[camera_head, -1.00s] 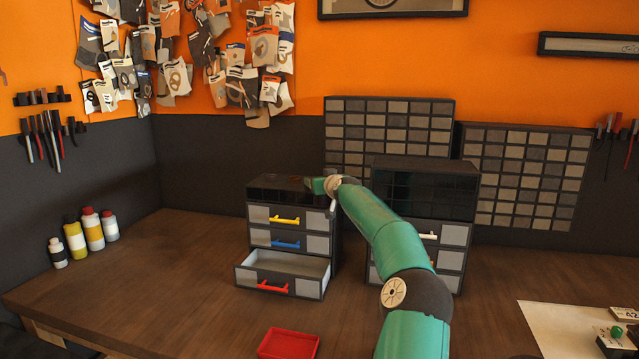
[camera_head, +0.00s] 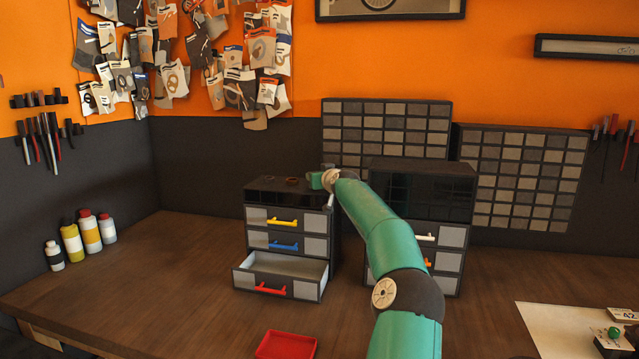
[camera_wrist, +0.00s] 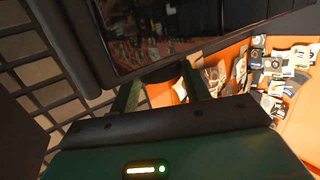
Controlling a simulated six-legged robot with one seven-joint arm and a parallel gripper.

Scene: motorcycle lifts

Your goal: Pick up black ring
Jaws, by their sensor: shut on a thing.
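My gripper (camera_head: 318,180) is above the right part of the top of the left drawer cabinet (camera_head: 262,198). In the wrist view my gripper (camera_wrist: 160,82) has its two green fingers closed on a dark piece, which I take to be the black ring (camera_wrist: 168,72). Only part of it shows between the fingertips, so its full shape is hidden. In the head view a small dark bit shows just above the fingers, too small to make out well.
A brownish ring (camera_head: 292,181) lies on the cabinet top, left of my gripper. The cabinet's bottom drawer (camera_head: 288,268) stands open. A second cabinet (camera_head: 425,172) is close on the right. A red tray (camera_head: 287,345) sits at the front; the table's left is largely clear.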

